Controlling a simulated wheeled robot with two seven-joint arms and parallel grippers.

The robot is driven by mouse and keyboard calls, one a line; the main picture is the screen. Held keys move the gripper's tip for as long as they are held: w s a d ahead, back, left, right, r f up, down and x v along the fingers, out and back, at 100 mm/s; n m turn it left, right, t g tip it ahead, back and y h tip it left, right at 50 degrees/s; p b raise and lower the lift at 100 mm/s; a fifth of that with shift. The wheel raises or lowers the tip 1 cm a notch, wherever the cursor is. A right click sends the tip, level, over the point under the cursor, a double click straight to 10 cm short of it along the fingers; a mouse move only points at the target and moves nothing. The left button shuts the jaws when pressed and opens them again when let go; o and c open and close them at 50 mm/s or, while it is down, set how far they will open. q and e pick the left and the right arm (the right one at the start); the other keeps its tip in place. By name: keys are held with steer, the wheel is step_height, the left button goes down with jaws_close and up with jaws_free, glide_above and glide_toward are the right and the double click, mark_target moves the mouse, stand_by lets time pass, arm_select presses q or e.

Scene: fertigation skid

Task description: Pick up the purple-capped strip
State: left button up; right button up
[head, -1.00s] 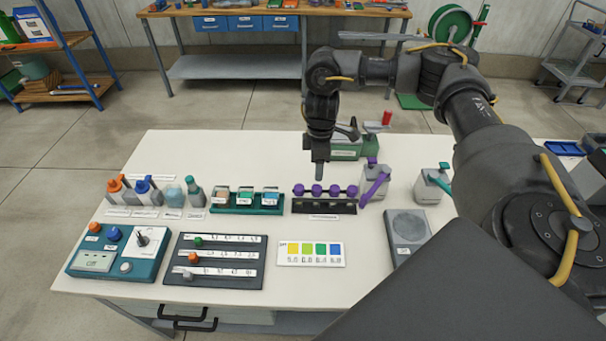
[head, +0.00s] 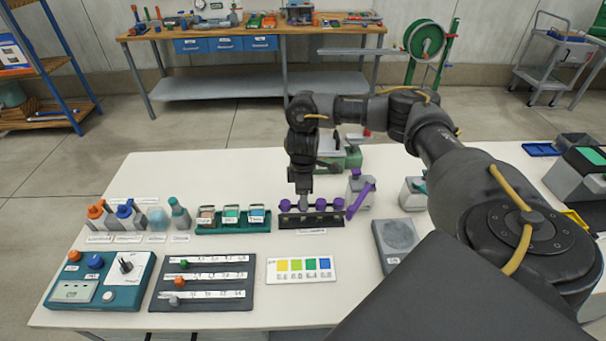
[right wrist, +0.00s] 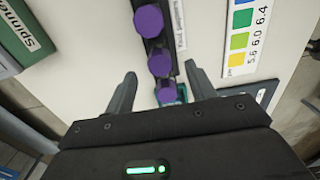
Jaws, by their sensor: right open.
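The purple-capped strip (head: 322,204) is a row of purple caps along a dark bar, standing in a black rack (head: 318,220) at the middle of the white table. My right gripper (head: 304,204) points straight down over the strip and hides part of it in the head view. In the right wrist view, the strip's caps (right wrist: 159,62) run in a line between the two fingers of my open right gripper (right wrist: 160,74), one finger on each side. The fingers look apart from the caps; I cannot tell their exact height. My left gripper is out of view.
A grey holder (head: 361,190) with a purple lever stands close right of the rack. A teal rack of jars (head: 233,221) is close left.

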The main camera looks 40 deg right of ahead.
step_height(320, 180, down, 4)
steer(key=shift+r, duration=0.2)
steer(key=c, duration=1)
step_height(320, 180, up, 10)
steer(key=p, duration=0.1)
steer(key=s+a+r+m, duration=0.1)
steer(key=s+a+r, duration=0.1)
steer(key=a, duration=0.3)
steer(key=s+a+r+m, duration=0.2)
steer(key=a, duration=0.4)
steer(key=s+a+r+m+b, duration=0.1)
steer(key=s+a+r, duration=0.1)
steer(key=a, duration=0.4)
steer(key=shift+s+r+m, duration=0.25)
steer(key=shift+s+m, duration=0.05)
steer(key=shift+m, duration=0.1)
